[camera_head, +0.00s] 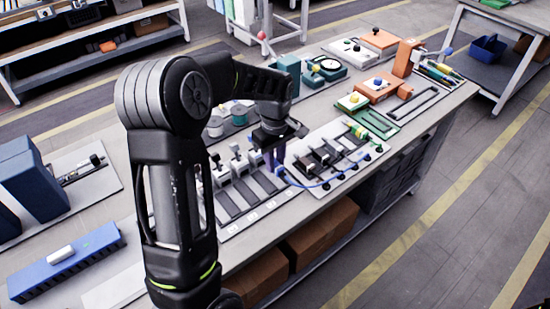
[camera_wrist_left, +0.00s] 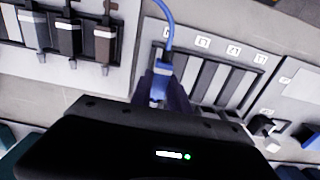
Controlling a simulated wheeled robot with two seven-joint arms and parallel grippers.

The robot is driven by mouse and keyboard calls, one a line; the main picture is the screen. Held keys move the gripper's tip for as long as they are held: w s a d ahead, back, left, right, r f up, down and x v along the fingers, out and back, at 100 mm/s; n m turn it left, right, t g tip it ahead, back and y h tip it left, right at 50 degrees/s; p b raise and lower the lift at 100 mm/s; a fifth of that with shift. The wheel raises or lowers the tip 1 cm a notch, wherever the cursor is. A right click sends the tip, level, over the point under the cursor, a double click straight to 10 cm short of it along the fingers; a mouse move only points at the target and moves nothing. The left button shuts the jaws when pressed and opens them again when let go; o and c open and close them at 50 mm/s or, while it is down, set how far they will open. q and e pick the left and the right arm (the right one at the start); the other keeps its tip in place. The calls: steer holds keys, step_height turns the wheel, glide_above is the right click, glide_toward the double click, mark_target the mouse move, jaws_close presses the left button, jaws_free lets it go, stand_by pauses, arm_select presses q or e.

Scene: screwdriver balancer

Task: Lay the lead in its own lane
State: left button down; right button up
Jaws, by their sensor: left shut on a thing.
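My left gripper (camera_head: 277,158) is shut on the end of a blue lead (camera_head: 318,186), near the right side of the lane panel. The lead bows from the fingers to the panel with plugs (camera_head: 337,172) on the right. In the left wrist view the fingers (camera_wrist_left: 160,95) grip the blue plug end (camera_wrist_left: 160,82), and the cable (camera_wrist_left: 166,22) runs up out of view. The lane panel (camera_head: 225,226) has dark lanes with small labels; it also shows in the left wrist view (camera_wrist_left: 250,57). The fingers are over its lane area; their height is unclear. My right gripper is not in view.
Small upright devices (camera_head: 238,160) stand along the back of the lane panel. Green and orange fixtures (camera_head: 382,90) stand farther right on the bench. A blue rail block (camera_head: 68,265) lies at the left. My left arm hides part of the bench.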

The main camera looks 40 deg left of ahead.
arm_select(q)
steer(key=shift+f+b, duration=0.7)
steer(key=shift+f, duration=0.75)
steer(key=shift+f+b, duration=0.4)
steer(key=shift+f, duration=0.2)
steer(key=c, duration=1.2)
jaws_free()
steer(key=shift+o, duration=0.2)
steer(key=shift+r, duration=3.95)
